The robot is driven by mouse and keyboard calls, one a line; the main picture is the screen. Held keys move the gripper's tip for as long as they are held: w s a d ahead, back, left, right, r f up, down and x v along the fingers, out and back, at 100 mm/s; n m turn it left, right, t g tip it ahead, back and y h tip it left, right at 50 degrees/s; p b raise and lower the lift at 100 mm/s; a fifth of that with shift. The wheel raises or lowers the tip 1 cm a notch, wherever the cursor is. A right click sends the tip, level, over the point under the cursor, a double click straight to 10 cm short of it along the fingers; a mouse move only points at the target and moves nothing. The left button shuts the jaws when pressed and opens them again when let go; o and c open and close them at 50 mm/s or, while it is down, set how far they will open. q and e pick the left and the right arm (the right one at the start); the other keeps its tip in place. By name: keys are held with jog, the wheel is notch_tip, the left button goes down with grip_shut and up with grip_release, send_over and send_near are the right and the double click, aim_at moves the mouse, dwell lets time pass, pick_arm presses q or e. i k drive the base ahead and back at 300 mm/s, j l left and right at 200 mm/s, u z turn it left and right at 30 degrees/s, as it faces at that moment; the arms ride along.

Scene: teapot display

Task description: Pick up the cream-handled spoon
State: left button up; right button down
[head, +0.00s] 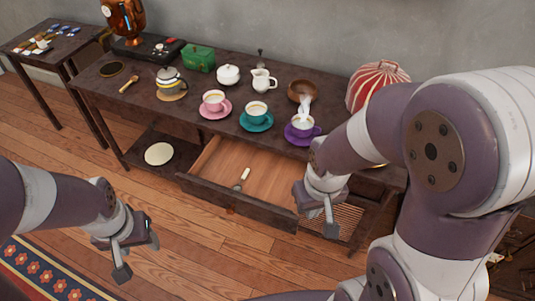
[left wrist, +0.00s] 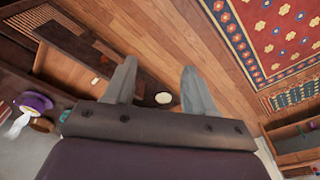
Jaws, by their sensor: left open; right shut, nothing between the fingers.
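The cream-handled spoon (head: 241,179) lies in the open drawer (head: 214,186) of the dark table, its pale handle pointing away from me and its metal end toward the drawer front. In the left wrist view a small pale piece in the drawer (left wrist: 96,81) looks like its handle. My left gripper (head: 137,256) is open and empty, over the floor in front and to the left of the drawer; its two fingers (left wrist: 158,88) show apart in the left wrist view. My right gripper (head: 331,222) is shut and empty, beside the drawer's right end.
A pale round plate (head: 159,153) is on the lower shelf. The floor before the drawer is clear.

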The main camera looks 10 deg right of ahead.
aim_at(239, 187)
jog(key=z, duration=0.5)
jog(key=i+j+z, duration=0.1)
jog(key=z, duration=0.4)
jog(key=j+z, duration=0.15)
jog(key=z, duration=0.35)
jog(key=j+z, duration=0.15)
jog(key=z, duration=0.35)
jog(key=j+z, duration=0.2)
jog(key=j, duration=0.3)
jog(key=k+j+z, duration=0.1)
jog(key=j+z, duration=0.15)
jog(key=j, duration=0.2)
jog(key=k+j+z, duration=0.2)
jog(key=j, duration=0.3)
jog(key=j+z, duration=0.2)
jog(key=j, duration=0.25)
jog(key=k, duration=0.05)
